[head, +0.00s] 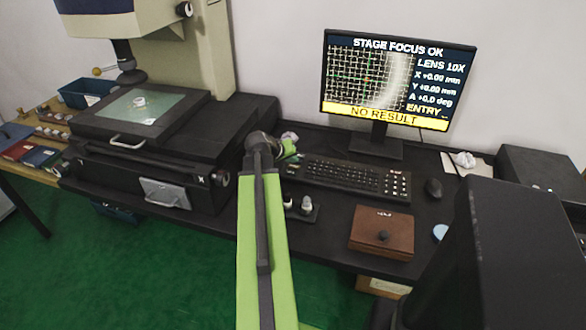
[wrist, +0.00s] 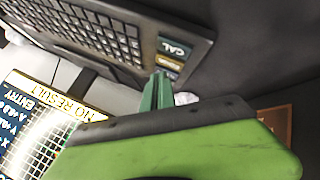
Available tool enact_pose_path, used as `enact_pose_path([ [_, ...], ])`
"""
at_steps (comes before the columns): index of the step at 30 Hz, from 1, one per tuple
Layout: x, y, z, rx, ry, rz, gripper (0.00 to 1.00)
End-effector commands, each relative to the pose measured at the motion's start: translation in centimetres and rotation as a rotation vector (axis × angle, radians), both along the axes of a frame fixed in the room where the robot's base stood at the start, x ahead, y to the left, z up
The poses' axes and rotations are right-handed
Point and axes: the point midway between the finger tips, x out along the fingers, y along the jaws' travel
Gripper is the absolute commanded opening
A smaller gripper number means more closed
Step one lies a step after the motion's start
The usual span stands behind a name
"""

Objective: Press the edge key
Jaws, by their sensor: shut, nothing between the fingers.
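The black keyboard (head: 345,178) lies on the dark desk below the monitor. The wrist view shows its end with a few larger keys, among them a blue key marked CAL (wrist: 174,48) and a tan key (wrist: 170,63) beside it. I cannot read the word EDGE on any key. My gripper (wrist: 160,80) is shut and empty, its green fingertips close beside these keys and partly covering the one past the tan key. I cannot tell whether they touch. In the head view my gripper (head: 288,150) is at the keyboard's left end, partly hidden by my arm.
The monitor (head: 388,82) reads STAGE FOCUS OK and NO RESULT. A measuring machine (head: 150,130) with a glass stage stands left. A brown box (head: 382,232), a small tray of parts (head: 303,210) and a mouse (head: 433,189) sit around the keyboard.

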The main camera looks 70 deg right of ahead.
Motion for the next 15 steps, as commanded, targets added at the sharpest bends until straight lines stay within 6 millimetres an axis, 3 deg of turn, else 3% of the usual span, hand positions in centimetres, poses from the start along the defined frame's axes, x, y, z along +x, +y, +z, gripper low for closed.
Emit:
enact_pose_path([
  [15,0.02,-0.02,-0.94,0.0,0.0,0.0,0.0],
])
